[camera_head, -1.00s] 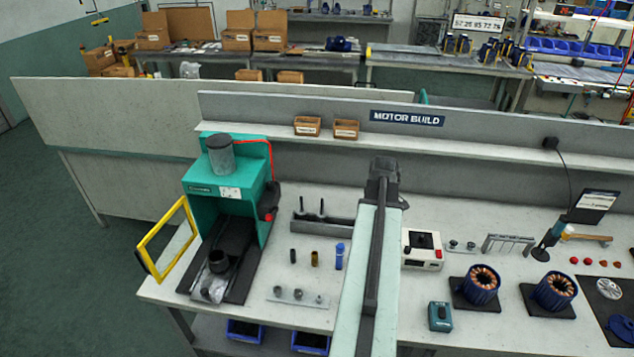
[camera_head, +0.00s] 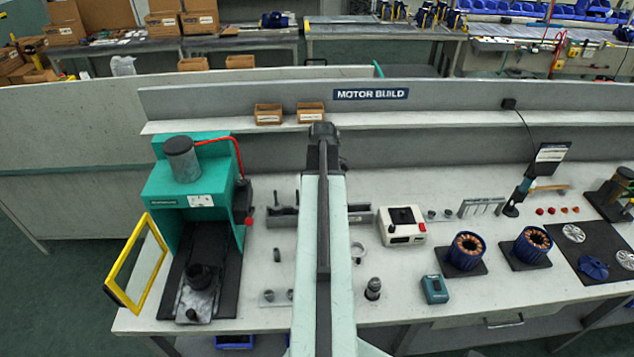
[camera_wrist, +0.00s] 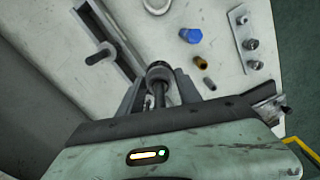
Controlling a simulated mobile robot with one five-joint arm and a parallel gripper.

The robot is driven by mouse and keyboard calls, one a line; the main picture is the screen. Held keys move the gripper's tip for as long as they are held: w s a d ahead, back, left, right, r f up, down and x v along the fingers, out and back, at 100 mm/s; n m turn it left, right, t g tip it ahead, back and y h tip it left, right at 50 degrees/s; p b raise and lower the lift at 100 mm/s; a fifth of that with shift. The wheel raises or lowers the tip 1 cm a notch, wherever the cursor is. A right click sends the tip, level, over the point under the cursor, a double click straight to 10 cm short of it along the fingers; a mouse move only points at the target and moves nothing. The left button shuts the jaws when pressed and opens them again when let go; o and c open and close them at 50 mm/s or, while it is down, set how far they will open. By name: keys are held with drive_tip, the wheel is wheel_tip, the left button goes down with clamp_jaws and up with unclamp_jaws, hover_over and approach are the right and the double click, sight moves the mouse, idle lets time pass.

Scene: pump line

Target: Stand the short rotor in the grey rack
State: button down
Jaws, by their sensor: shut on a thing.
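My gripper (camera_wrist: 158,92) is shut on a dark cylinder with a thinner shaft, which I take to be the short rotor (camera_wrist: 157,72), in the wrist view. The grey rack (camera_wrist: 122,38) is a long channel just beyond the fingers there. A dark shaft-like piece (camera_wrist: 99,55) shows at the rack. In the head view, the rack (camera_head: 360,217) lies across the bench behind my arm, its middle hidden. My fingertips and the held piece are hidden in the head view.
A green press (camera_head: 190,190) with a yellow guard stands left. A white control box (camera_head: 402,226) is close right of the rack. Blue (camera_wrist: 190,35) and brown (camera_wrist: 200,62) cylinders and a metal strip (camera_wrist: 238,28) with several pegs lie near. A dark fitting (camera_head: 373,288) stands in front.

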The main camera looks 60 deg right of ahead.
drive_tip(key=w+d+f+n+b, duration=0.1)
drive_tip(key=w+d+n, duration=0.2)
drive_tip(key=w+d, duration=0.2)
drive_tip(key=shift+d+f, duration=0.35)
drive_tip(key=shift+d, duration=0.8)
drive_tip(key=shift+f+b, duration=0.1)
drive_tip(key=shift+b, duration=0.2)
wheel_tip(320, 180, down, 4)
drive_tip(key=b, duration=0.4)
drive_tip(key=shift+f, duration=0.1)
drive_tip(key=shift+s, duration=0.1)
drive_tip(key=shift+f+b, duration=0.8)
drive_tip(key=shift+b, duration=0.1)
drive_tip(key=shift+f+b, duration=1.75)
drive_tip(key=shift+f, duration=0.05)
